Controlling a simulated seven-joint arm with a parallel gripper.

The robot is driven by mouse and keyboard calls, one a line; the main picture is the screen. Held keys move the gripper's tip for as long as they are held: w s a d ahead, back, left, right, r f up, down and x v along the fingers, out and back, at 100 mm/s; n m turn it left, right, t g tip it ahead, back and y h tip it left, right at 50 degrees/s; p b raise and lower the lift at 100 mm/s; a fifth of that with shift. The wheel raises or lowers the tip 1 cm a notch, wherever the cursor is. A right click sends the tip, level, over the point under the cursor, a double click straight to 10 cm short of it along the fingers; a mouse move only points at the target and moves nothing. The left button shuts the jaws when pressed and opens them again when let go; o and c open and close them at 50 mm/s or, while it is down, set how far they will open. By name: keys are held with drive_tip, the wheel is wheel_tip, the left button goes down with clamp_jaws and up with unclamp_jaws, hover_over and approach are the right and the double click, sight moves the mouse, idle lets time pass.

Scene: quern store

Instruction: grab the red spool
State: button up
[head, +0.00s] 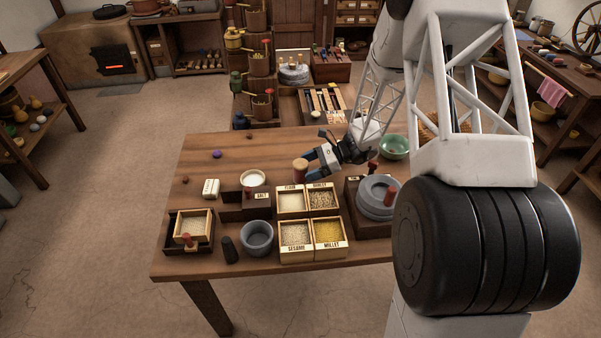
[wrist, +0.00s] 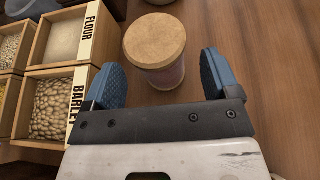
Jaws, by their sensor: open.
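The thing I take for the red spool (head: 300,174) stands upright on the table, just left of my gripper in the head view. It has a round tan top and a pinkish-red body. In the wrist view the spool (wrist: 166,76) shows its top and a little of its side. My gripper (head: 311,164) is open, with blue fingers; in the wrist view the gripper (wrist: 159,66) has one finger on each side of the spool's lower part. A gap shows on both sides and nothing is held. The spool's base is partly hidden.
Flour (head: 291,202) and barley (head: 323,200) boxes stand close by the spool, with sesame (head: 295,234) and millet (head: 329,233) boxes nearer the front edge. A grey stone quern (head: 378,208) is right of them, a green bowl (head: 394,147) behind. The table's back left is mostly clear.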

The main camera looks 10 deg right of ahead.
sight(301, 170)
drive_tip(key=shift+x, duration=1.65)
drive_tip(key=c, duration=1.1)
drive_tip(key=shift+r, duration=0.15)
drive_tip(key=shift+r, duration=4.9)
